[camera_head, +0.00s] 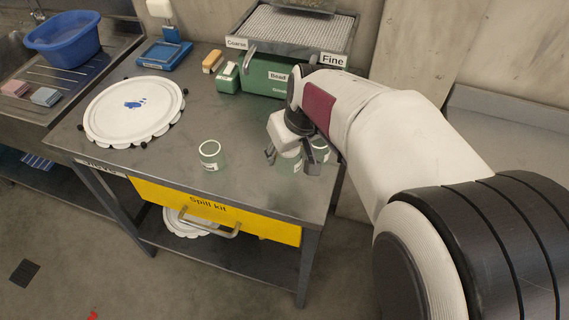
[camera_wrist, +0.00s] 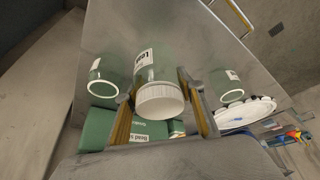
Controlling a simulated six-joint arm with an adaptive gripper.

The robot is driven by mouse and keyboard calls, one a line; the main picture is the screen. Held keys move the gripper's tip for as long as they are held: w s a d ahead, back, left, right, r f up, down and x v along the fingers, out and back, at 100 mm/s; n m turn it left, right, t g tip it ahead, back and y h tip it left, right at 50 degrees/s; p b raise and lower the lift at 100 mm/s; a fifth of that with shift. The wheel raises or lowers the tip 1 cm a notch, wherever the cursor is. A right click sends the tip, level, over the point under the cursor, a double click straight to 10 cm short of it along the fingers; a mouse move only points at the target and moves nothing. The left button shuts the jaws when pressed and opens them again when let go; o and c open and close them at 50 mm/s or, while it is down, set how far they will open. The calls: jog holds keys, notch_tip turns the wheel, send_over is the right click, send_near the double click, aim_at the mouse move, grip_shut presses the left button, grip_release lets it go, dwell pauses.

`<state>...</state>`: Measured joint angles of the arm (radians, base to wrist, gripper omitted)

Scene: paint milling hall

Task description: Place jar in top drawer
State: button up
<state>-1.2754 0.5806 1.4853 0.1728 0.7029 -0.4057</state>
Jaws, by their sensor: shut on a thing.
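My gripper (camera_head: 291,160) is shut on a green jar (camera_wrist: 158,70) with a white lid, seen between the fingers (camera_wrist: 160,112) in the wrist view; its label is partly cut off. In the head view the gripper largely hides the held jar, above the right part of the steel table. A yellow drawer (camera_head: 165,197) marked "Spill kit", with a bar handle, sits under the table's front edge and looks shut. A second green jar (camera_head: 210,155) stands to the left of the gripper. A third jar (camera_head: 320,149) shows just right of the fingers.
A large white round lid (camera_head: 120,104) lies at the table's left. A green box (camera_head: 270,77) under a mesh tray (camera_head: 300,27) stands at the back, with small tools beside it. A sink with a blue bowl (camera_head: 66,38) is at far left. The table's front middle is clear.

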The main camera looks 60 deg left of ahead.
aim_at(285, 165)
jog(key=shift+f, duration=2.5)
jog(key=shift+f, duration=0.15)
jog(key=o, duration=1.2)
jog(key=shift+r, duration=0.2)
jog(key=shift+v, duration=5.95)
